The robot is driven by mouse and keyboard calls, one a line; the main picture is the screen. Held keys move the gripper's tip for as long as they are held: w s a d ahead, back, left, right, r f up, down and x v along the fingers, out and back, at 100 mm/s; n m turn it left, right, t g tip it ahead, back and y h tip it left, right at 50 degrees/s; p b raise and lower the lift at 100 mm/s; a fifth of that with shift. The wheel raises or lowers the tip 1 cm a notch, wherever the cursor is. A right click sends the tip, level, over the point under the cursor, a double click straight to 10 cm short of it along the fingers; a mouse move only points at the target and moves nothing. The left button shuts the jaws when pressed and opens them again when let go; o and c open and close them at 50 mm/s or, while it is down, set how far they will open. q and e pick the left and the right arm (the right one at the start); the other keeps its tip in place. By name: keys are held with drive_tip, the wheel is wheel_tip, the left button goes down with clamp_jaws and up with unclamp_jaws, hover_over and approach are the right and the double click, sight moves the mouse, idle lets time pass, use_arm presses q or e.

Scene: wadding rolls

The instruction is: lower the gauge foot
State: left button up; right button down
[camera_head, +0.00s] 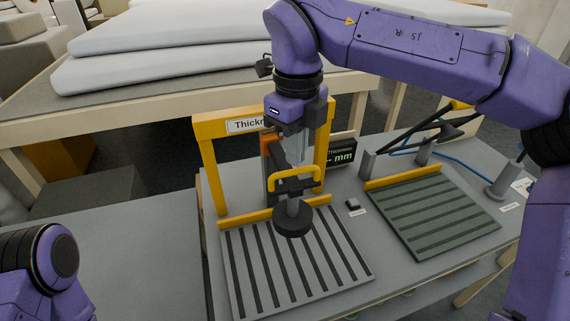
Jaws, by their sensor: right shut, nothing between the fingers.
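The thickness gauge stands on the grey table under a yellow frame (207,165) with a sign that is partly hidden by my right arm. Its gauge foot, a dark round disc (293,222) on a short stem, is above or on the grey slatted plate (262,262); I cannot tell if they touch. A yellow handle (296,172) is fixed above the foot. My right gripper (295,160) points down at the handle, its fingers shut with nothing between them. Of my left arm only a purple link shows at the lower left; its gripper is out of view.
A small dark display (342,154) reading "mm" stands behind the gauge. A green slatted plate (432,214) with a yellow bar lies to the right, near a black jointed arm (425,130) and a grey post (505,180). White wadding (170,60) lies on the table behind. The table at left is clear.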

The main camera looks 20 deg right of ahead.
sight(295, 169)
idle(0.4)
drive_tip(key=shift+f+b, duration=1.35)
drive_tip(key=shift+f, duration=0.4)
wheel_tip(295, 169, up, 7)
drive_tip(key=p, duration=0.7)
drive_tip(key=shift+r, duration=0.2)
drive_tip(key=shift+f, duration=0.1)
